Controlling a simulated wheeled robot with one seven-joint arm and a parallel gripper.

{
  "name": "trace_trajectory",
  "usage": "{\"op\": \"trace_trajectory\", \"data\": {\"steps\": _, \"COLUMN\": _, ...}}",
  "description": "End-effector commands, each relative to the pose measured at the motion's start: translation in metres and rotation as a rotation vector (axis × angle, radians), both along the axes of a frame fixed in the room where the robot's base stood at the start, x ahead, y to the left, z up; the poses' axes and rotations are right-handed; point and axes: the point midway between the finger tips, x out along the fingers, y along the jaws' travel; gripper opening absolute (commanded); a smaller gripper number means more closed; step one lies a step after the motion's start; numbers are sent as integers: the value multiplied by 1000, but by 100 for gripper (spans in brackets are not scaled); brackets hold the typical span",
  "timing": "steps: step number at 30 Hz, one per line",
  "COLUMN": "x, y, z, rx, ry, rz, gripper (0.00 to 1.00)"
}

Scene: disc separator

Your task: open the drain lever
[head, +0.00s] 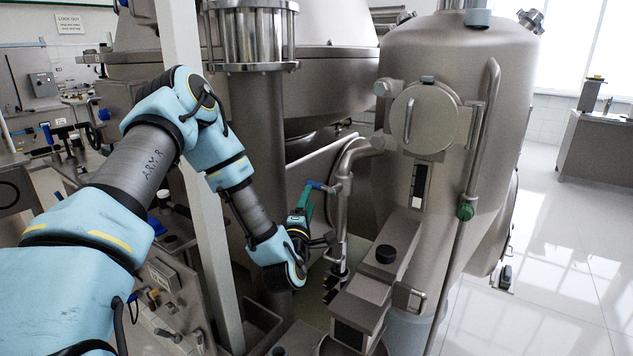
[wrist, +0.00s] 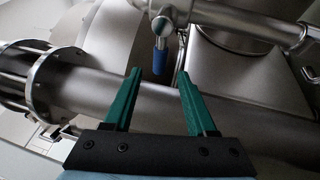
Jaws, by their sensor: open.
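The drain lever has a blue handle (head: 316,186) on a valve in the steel pipe beside the large tank. In the wrist view the blue handle (wrist: 160,62) points down from its metal pivot toward the gap between my fingertips. My gripper (head: 307,190) is close to the handle in the head view. Its two green fingers (wrist: 158,73) are spread open with nothing held between them. The handle's lower end lines up with the gap near the fingertips. I cannot tell whether it is between them in depth or whether either finger touches it.
A vertical pipe (head: 340,215) and the steel tank (head: 425,60) stand just right of my gripper. A thick steel column (head: 258,130) is behind my forearm. A light post (head: 200,215) stands near my arm. Open floor (head: 560,220) lies at the right.

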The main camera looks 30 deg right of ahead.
Motion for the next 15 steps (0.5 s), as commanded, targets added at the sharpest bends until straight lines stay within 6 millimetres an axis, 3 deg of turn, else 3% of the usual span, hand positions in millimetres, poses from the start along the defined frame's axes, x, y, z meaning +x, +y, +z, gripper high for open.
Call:
{"op": "trace_trajectory", "data": {"steps": 7, "x": 36, "y": -28, "z": 12, "rx": 1, "ry": -2, "rz": 1, "gripper": 57}}
{"op": "trace_trajectory", "data": {"steps": 15, "x": 56, "y": -44, "z": 14, "rx": 2, "ry": 0, "rz": 0, "gripper": 57}}
